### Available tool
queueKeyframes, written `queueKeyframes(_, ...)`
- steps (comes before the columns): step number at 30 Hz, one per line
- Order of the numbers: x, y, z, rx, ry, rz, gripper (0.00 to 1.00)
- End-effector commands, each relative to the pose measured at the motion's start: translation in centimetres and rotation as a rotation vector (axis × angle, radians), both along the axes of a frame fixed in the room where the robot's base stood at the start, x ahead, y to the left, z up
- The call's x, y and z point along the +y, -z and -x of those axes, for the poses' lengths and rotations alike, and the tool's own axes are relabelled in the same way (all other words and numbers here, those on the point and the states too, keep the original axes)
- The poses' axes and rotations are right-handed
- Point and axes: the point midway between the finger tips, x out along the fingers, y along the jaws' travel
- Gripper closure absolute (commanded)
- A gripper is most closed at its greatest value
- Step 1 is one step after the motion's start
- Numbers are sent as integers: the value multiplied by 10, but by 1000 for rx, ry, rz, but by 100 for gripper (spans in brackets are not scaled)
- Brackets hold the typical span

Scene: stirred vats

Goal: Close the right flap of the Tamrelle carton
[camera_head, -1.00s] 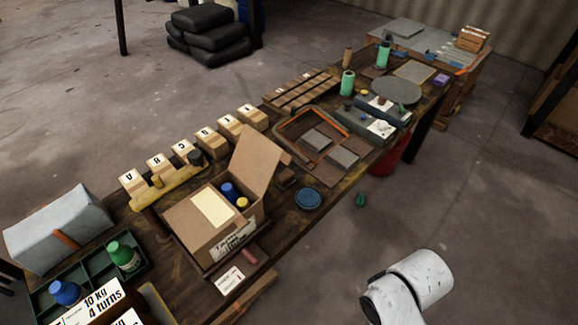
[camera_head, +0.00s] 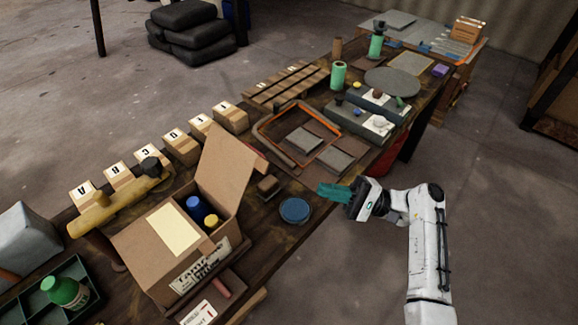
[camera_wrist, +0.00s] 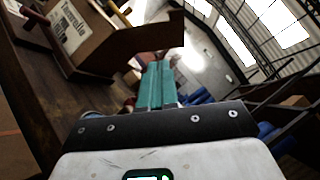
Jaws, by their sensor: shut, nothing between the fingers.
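The Tamrelle carton (camera_head: 190,272) is a brown cardboard box on the bench, its label readable in the wrist view (camera_wrist: 98,42). Its left flap, with a pale yellow sheet on it, lies over the left part of the opening. Its right flap (camera_head: 226,168) stands up, tilted outward. Blue and yellow-capped containers show inside. My gripper (camera_head: 322,190), with teal fingers, is shut and empty, to the right of the carton near the bench's front edge. In the wrist view my gripper (camera_wrist: 160,66) points toward the carton's flap side, apart from it as far as I can tell.
A blue round lid (camera_head: 295,210) and a small brown block (camera_head: 268,186) lie between carton and gripper. An orange-rimmed tray (camera_head: 262,130) is behind. Open floor lies in front.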

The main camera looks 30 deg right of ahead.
Motion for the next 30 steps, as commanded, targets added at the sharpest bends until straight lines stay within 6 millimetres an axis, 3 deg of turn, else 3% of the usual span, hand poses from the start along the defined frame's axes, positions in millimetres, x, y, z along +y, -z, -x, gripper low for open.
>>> queueKeyframes(3,-13,-12,-4,-32,10,-76,100)
queueKeyframes(8,-8,-22,-9,-41,10,-94,100)
queueKeyframes(23,63,-60,-53,-41,7,-90,100)
queueKeyframes(30,87,-77,-45,-40,10,-89,100)
